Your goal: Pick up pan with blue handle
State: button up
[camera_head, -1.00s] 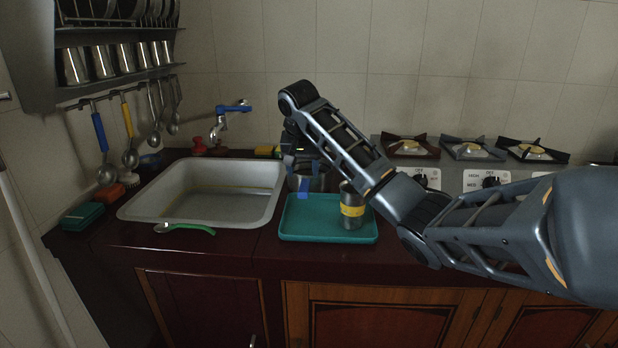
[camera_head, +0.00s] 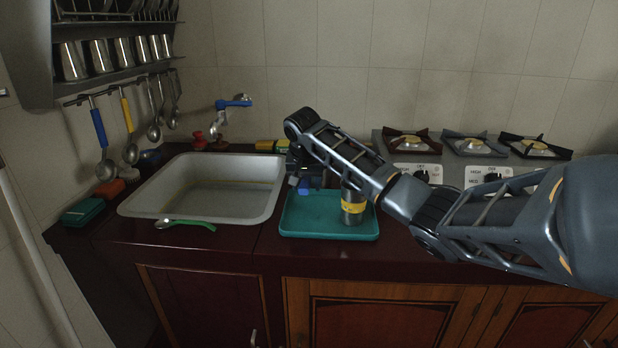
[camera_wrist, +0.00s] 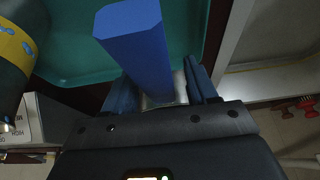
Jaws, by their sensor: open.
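The blue handle (camera_wrist: 138,45) shows large in the wrist view, rising between the two fingers of my gripper (camera_wrist: 161,86). The fingers are open, one on each side of it, and I cannot tell whether either touches it. A small grey metal piece shows at the handle's lower end, but the pan body is not clearly visible. In the head view my gripper (camera_head: 303,178) is low over the back left part of the teal tray (camera_head: 300,225), with a bit of blue at its tips. My wrist hides most of that spot.
A metal cup with a yellow band (camera_head: 353,206) stands on the tray, close right of my gripper. The sink (camera_head: 205,205) lies left, with a green-handled spoon (camera_head: 186,224) at its front edge. Burners (camera_head: 470,147) are behind right. Ladles hang at far left.

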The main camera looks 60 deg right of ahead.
jog(key=shift+c, duration=0.4)
grip_shut()
jog(key=shift+r, duration=0.15)
